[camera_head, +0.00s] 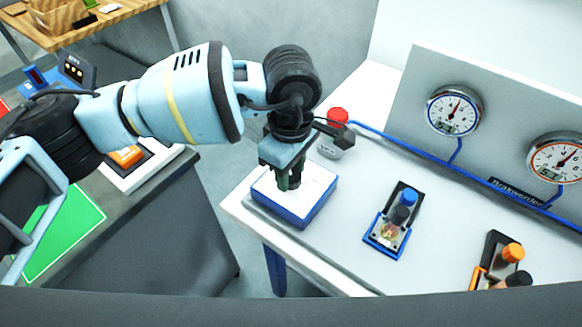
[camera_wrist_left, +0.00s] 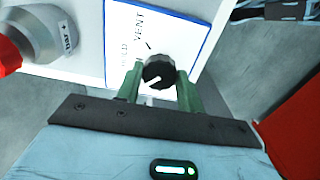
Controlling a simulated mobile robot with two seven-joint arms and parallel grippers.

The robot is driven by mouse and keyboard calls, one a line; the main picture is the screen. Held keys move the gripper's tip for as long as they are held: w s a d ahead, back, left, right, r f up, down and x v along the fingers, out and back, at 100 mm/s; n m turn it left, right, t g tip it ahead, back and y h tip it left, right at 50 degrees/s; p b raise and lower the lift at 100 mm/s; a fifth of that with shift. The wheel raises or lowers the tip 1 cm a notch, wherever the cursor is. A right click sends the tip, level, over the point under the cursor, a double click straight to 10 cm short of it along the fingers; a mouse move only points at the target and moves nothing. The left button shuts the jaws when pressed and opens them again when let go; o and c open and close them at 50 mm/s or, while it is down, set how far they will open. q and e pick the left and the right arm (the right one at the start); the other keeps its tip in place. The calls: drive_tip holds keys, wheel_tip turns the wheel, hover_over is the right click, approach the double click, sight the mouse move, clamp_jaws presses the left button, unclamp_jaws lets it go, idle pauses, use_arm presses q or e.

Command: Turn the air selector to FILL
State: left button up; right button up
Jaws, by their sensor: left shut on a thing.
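The air selector is a blue-edged box with a white face (camera_head: 318,188) near the left end of the white table. In the left wrist view its white panel (camera_wrist_left: 125,45) carries the word VENT and a partly hidden word that seems to be HOLD. A dark round knob (camera_wrist_left: 158,72) with a white pointer mark stands on it. My left gripper (camera_head: 288,182) is over the box, and in the left wrist view its green fingers (camera_wrist_left: 160,82) are shut on the knob from both sides. No FILL label can be read. My right gripper is not in view.
A red-topped grey cylinder (camera_head: 331,140) stands just behind the box. Two small fittings, one blue-capped (camera_head: 400,210) and one orange-capped (camera_head: 505,258), are to the right. Two gauges (camera_head: 454,110) (camera_head: 558,158) sit on the rear panel, with a blue tube along it.

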sight(291, 175)
use_arm(q)
drive_tip(key=o, duration=1)
drive_tip(key=shift+r, duration=3.95)
drive_tip(key=shift+f, duration=0.1)
